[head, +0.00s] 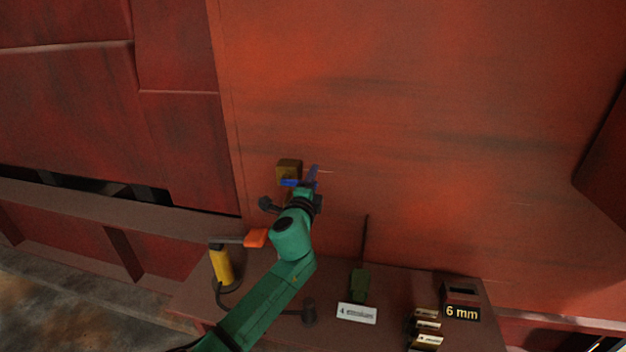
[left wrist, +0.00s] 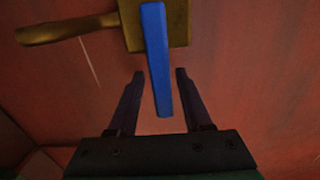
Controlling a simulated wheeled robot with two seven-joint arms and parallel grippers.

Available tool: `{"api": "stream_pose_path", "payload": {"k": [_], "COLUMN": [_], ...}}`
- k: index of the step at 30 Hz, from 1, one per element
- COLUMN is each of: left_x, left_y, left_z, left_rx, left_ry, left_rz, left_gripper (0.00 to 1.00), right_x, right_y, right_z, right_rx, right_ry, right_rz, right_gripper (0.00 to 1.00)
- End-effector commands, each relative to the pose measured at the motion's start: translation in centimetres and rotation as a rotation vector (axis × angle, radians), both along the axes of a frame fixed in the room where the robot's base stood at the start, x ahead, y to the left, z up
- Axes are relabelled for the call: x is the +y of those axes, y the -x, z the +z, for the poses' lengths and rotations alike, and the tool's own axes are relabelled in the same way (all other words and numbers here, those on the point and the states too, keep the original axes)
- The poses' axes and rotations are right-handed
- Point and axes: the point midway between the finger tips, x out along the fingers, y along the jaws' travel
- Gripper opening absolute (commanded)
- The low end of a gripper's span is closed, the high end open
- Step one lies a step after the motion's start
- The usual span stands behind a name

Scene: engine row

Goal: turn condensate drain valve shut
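The drain valve has a brass body (head: 289,169) on the red engine side in the head view. Its blue lever (head: 290,183) sits beside my left gripper (head: 307,184), which partly covers it. In the left wrist view the brass body (left wrist: 182,22) is at the top, with a brass spout going left. The blue lever (left wrist: 157,55) points from it down toward my left gripper (left wrist: 160,76). The two dark fingers are apart, with the lever's free end between them in the picture; no contact is visible. My right gripper is not in view.
The engine wall right of the valve is bare.

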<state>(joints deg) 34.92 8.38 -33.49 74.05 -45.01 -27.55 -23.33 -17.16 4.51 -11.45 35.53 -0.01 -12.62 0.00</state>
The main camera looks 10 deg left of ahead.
Motion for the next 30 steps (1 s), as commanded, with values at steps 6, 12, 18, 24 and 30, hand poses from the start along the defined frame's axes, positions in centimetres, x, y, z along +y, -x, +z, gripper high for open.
{"api": "stream_pose_path", "payload": {"k": [6, 12, 18, 24, 30], "left_x": [0.0, 0.1, 0.3, 0.5, 0.8], "left_y": [0.0, 0.8, 4.1, 8.4, 12.9], "left_z": [0.1, 0.1, 0.0, -0.1, -0.2], "left_rx": [-0.002, -0.003, -0.002, -0.001, 0.000], "left_ry": [0.002, 0.002, 0.004, 0.002, 0.002], "left_rz": [0.001, 0.001, 0.000, -0.001, -0.001], "left_gripper": [0.50, 0.50, 0.50, 0.50, 0.50], "right_x": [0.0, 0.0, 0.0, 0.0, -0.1], "right_y": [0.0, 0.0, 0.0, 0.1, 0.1], "right_z": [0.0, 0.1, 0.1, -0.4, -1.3], "right_rx": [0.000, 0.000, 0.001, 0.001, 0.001], "right_ry": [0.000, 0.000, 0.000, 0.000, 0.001], "right_rz": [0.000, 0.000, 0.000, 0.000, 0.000], "right_gripper": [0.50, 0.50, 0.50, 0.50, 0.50]}}
